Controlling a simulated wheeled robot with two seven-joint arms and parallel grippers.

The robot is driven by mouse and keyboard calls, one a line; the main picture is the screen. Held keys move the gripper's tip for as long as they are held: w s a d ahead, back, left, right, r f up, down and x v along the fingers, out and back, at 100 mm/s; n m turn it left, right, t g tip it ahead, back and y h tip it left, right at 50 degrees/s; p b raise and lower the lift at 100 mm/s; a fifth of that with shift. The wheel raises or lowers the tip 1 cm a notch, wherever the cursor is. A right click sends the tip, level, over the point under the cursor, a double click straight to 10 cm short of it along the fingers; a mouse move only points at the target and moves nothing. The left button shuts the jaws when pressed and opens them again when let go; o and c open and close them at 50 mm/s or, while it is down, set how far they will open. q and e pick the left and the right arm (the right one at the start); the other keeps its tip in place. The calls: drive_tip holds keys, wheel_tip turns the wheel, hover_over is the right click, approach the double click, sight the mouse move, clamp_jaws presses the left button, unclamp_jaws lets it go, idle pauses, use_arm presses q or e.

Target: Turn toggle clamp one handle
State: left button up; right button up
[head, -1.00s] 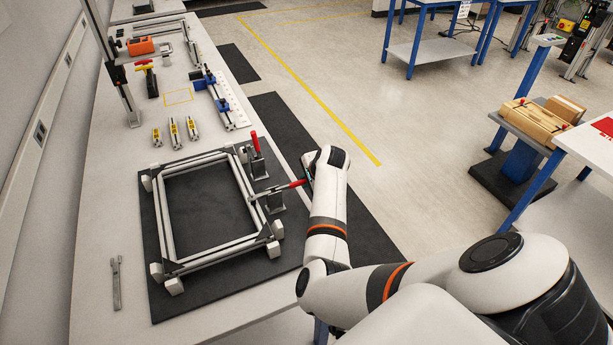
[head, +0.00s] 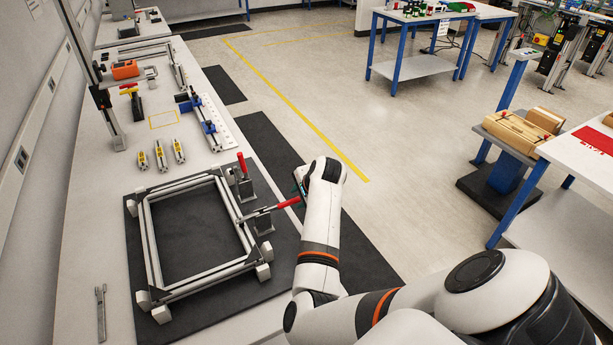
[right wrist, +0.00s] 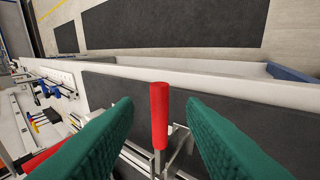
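Two toggle clamps stand at the right side of the aluminium frame (head: 222,262) on the bench. The far clamp's red handle (head: 241,165) points up. The near clamp's red handle (head: 288,203) lies out to the right, tilted slightly up, towards my right gripper (head: 301,187). In the right wrist view, my right gripper (right wrist: 159,120) has its two green fingers open. A red handle (right wrist: 159,115) stands between them, with a gap visible on both sides. The other red handle (right wrist: 45,160) shows at lower left, partly behind the left finger. My left gripper is not in view.
The frame sits on a black mat (head: 205,282). Several yellow-labelled parts (head: 160,155) and a blue clamping fixture (head: 203,118) lie farther along the bench. A fork-shaped metal tool (head: 101,312) lies at front left. The floor right of the bench is open.

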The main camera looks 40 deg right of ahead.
drive_tip(key=v, duration=0.7)
drive_tip(key=shift+b, duration=0.35)
